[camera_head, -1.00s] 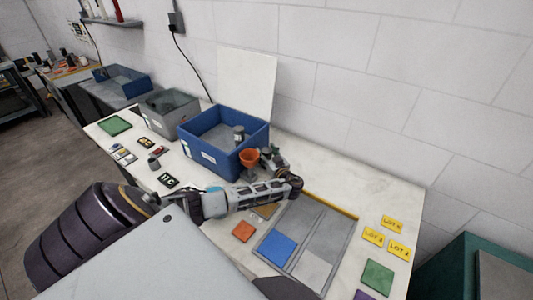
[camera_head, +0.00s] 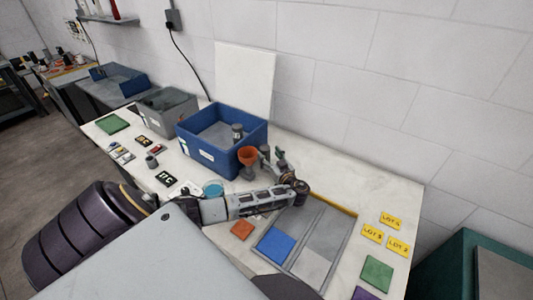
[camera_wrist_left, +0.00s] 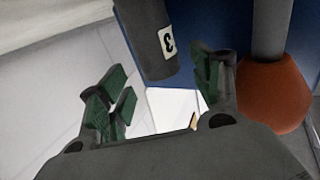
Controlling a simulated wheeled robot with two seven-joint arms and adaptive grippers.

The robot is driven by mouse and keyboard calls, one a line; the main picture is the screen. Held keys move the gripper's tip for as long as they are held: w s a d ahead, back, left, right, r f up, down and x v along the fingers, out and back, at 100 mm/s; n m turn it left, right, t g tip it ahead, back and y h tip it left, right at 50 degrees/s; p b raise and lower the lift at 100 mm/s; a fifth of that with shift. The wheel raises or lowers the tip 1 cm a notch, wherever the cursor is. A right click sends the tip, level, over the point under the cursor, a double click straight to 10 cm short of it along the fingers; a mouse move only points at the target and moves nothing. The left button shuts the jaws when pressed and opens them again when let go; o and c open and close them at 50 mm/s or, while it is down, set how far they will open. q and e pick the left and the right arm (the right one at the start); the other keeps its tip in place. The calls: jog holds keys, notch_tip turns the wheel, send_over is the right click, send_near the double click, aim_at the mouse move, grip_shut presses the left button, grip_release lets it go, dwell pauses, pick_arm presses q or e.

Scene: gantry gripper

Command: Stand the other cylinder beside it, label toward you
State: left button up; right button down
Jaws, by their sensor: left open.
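A dark grey cylinder (camera_head: 264,151) stands by the front of the blue bin, just right of the orange funnel. In the left wrist view, which looks upside down, this cylinder (camera_wrist_left: 143,30) bears a white label with a "3" facing the wrist camera. My left gripper (camera_head: 281,160) is to its right and front. Its green-padded fingers (camera_wrist_left: 160,90) are apart with nothing gripped, and the cylinder is beyond them. Another grey cylinder (camera_head: 238,131) stands inside the blue bin. A small dark cylinder (camera_head: 151,162) stands on the table at left. My right gripper is not in view.
The blue bin (camera_head: 185,143) and the orange funnel (camera_head: 248,154) are close to my left gripper. A grey divided tray (camera_head: 318,236) lies under and right of my wrist. Yellow lot cards (camera_head: 372,234) lie at right. The table behind the tray is clear.

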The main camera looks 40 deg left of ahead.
pick_arm(q)
jog(key=shift+v, duration=1.35)
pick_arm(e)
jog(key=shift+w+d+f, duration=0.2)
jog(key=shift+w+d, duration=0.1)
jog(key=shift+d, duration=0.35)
pick_arm(q)
jog(key=c, duration=0.3)
notch_tip(320, 180, up, 9)
jog(key=p, duration=0.8)
jog(key=shift+p, duration=0.35)
jog(key=shift+c, duration=0.2)
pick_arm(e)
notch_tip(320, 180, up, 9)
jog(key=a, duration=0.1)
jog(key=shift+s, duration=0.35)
pick_arm(q)
jog(key=shift+r+p, duration=0.55)
jog(key=shift+r, duration=0.05)
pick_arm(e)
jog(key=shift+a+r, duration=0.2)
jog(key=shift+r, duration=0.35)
pick_arm(q)
jog(key=shift+s+f, duration=0.1)
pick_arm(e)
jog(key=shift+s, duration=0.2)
